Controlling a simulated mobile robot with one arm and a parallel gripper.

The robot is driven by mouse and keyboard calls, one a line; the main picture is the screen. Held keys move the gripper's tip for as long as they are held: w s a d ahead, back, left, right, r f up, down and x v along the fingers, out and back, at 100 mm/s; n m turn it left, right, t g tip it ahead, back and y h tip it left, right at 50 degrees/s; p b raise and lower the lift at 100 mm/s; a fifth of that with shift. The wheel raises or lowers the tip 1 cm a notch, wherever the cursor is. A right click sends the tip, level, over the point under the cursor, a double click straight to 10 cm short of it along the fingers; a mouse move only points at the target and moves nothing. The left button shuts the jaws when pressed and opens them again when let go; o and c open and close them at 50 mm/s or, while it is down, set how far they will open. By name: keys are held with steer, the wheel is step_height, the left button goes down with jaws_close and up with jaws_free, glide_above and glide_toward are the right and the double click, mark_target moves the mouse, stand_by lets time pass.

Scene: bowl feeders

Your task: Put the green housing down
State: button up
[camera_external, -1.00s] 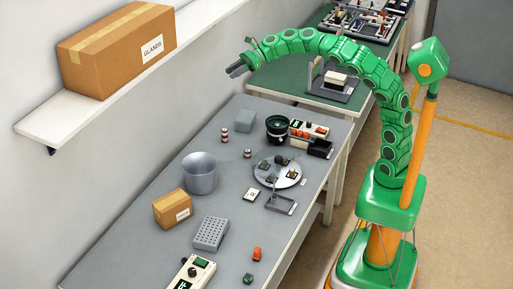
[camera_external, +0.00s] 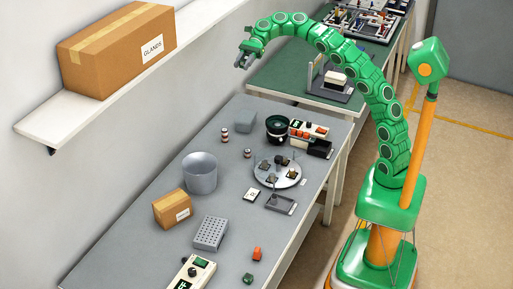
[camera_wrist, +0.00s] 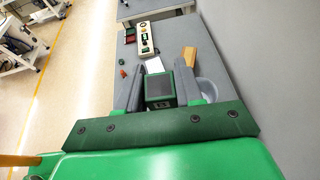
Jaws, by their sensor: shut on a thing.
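The green housing (camera_wrist: 160,87) is a dark green box with a squarish dark face, seen in the wrist view. My gripper (camera_wrist: 156,80) is shut on it, with one grey finger on each side. In the external view my gripper (camera_external: 244,59) is raised near the wall, above the far end of the grey table (camera_external: 130,240). The housing is hard to tell from the green wrist there. I see no contact between it and any surface.
On the grey table stand a grey bucket (camera_external: 199,175), a cardboard box (camera_external: 172,209), a holed block (camera_external: 210,233), a round plate with parts (camera_external: 291,181) and a black bowl (camera_external: 277,128). A small green block (camera_external: 248,279) lies at the near end. A shelf (camera_external: 45,128) juts from the wall.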

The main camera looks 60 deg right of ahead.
steer(key=shift+s+d+r+n+g, duration=0.1)
steer(key=shift+d+n+g, duration=0.2)
steer(key=shift+d+g, duration=0.15)
step_height(320, 180, down, 42)
steer(key=w+f, duration=0.2)
steer(key=w, duration=0.1)
steer(key=w+a+f, duration=0.1)
steer(key=w+f, duration=0.1)
steer(key=w, duration=0.2)
steer(key=w+a+f, duration=0.1)
steer(key=w+f, duration=0.2)
steer(key=w, duration=0.1)
steer(key=shift+w+a+f, duration=0.1)
steer(key=shift+a, duration=0.15)
steer(key=shift+w+a+f, duration=0.25)
steer(key=shift+w+f, duration=0.7)
steer(key=shift+f, duration=0.15)
steer(key=shift+w+f, duration=0.3)
steer(key=shift+f, duration=1.55)
steer(key=shift+f, duration=0.15)
